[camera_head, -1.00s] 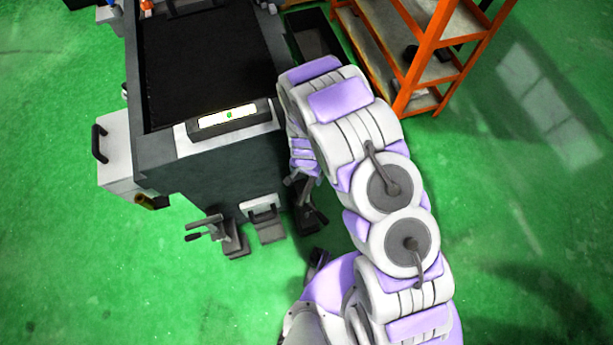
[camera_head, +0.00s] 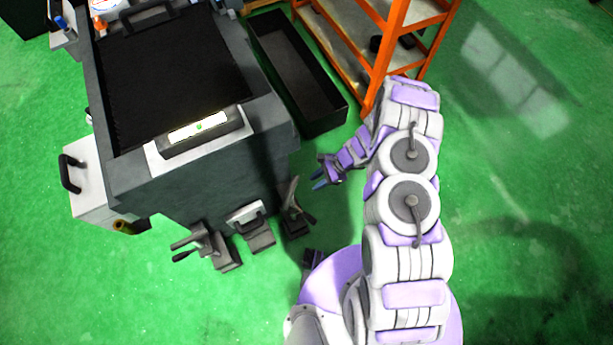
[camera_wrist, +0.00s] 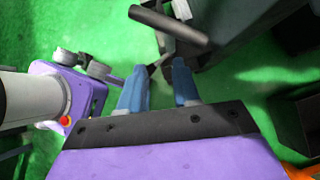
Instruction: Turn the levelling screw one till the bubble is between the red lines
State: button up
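The spirit level (camera_head: 212,140) sits on the near end of the machine. Its green bubble (camera_head: 199,127) is near the middle of the bright vial; the red lines are too small to make out. Several levelling screws with grey handles stand at the machine's foot: a left one (camera_head: 208,245), a middle one (camera_head: 254,228) and a right one (camera_head: 294,210). I cannot tell which is screw one. My gripper (camera_head: 317,180) is open and empty, right of the machine and apart from the right screw. In the wrist view, a grey handle (camera_wrist: 168,24) lies beyond my open blue fingertips (camera_wrist: 158,68).
A dark open tray (camera_head: 318,122) lies on the floor right of the machine (camera_head: 215,185). A pale box with a handle (camera_head: 95,180) juts from the machine's left side. Green floor is clear at right.

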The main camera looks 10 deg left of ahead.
jog(key=w+d+m+t+y, duration=0.1)
jog(key=d, duration=0.1)
jog(key=w+d+f+m+t+y, duration=0.1)
jog(key=w+d+m, duration=0.1)
jog(key=d, duration=0.1)
jog(key=w+d+f+m+t+y, duration=0.1)
jog(key=w+d, duration=0.1)
jog(key=shift+d+m+y, duration=0.3)
jog(key=shift+d, duration=0.1)
grip_shut()
jog(key=s+a+f+b, duration=0.1)
jog(key=a+f+b, duration=0.2)
jog(key=a, duration=0.9)
jog(key=shift+s+a+f+b, duration=0.15)
jog(key=shift+f+b, duration=0.25)
jog(key=shift+f, duration=0.55)
jog(key=a+n+g, duration=0.1)
jog(key=w+a+n, duration=0.1)
jog(key=a+n+g, duration=0.1)
jog(key=a, duration=0.1)
jog(key=shift+w+a+f+g+h+b, duration=0.1)
jog(key=shift+w+g+h+b, duration=0.2)
jog(key=shift+h+b, duration=0.1)
